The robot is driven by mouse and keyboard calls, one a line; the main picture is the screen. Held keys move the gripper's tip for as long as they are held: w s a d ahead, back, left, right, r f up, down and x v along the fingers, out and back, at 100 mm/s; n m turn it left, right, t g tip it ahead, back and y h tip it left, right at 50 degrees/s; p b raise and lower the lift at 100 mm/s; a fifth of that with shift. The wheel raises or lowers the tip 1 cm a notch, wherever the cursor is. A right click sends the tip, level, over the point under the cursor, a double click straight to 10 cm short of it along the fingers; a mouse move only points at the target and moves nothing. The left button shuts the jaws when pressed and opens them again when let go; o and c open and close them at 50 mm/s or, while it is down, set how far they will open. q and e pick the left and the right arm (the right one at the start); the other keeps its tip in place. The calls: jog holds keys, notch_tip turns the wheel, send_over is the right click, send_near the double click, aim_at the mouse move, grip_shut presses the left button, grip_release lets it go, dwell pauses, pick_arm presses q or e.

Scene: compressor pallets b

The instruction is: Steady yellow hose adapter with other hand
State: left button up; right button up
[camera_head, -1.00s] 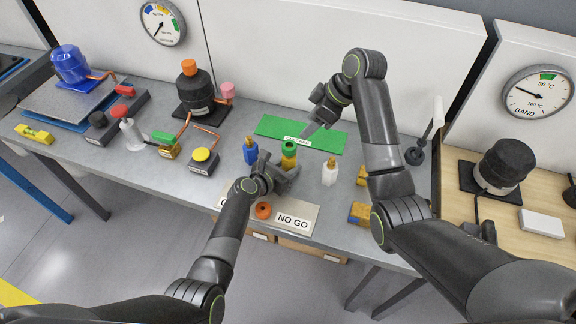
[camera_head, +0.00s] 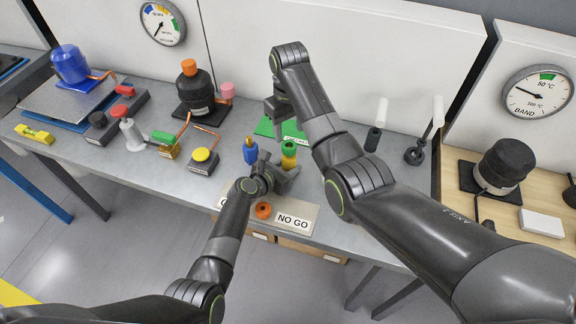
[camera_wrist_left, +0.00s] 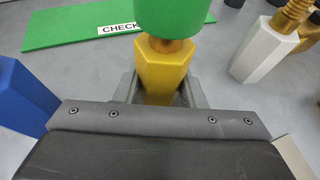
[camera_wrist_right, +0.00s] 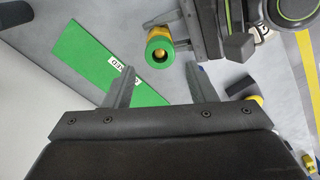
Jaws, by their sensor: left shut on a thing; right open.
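The yellow hose adapter (camera_head: 288,162) stands on the table with a green cap (camera_head: 289,146) on top. In the left wrist view the adapter (camera_wrist_left: 163,72) is a yellow hexagonal body between my left fingers, with the green cap (camera_wrist_left: 172,14) above it. My left gripper (camera_head: 284,176) is shut on the adapter body. My right gripper (camera_wrist_right: 160,88) is open and empty. In the right wrist view the green cap (camera_wrist_right: 159,53) shows from above, beyond and between the right fingertips, apart from them.
A blue adapter (camera_head: 250,152) stands left of the yellow one. A white adapter (camera_wrist_left: 264,50) stands to its right. A green CHECKED mat (camera_wrist_right: 100,62) lies behind. A NO GO plate (camera_head: 294,218) and an orange ring (camera_head: 263,210) are in front.

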aim_at(289, 147)
jog(key=shift+f, duration=3.05)
jog(key=c, duration=0.7)
jog(key=m, duration=0.6)
jog(key=shift+m, duration=0.3)
jog(key=shift+c, duration=0.2)
jog(key=m, duration=0.8)
jog(key=shift+f, duration=0.1)
jog(key=o, duration=0.7)
jog(key=shift+o, duration=0.3)
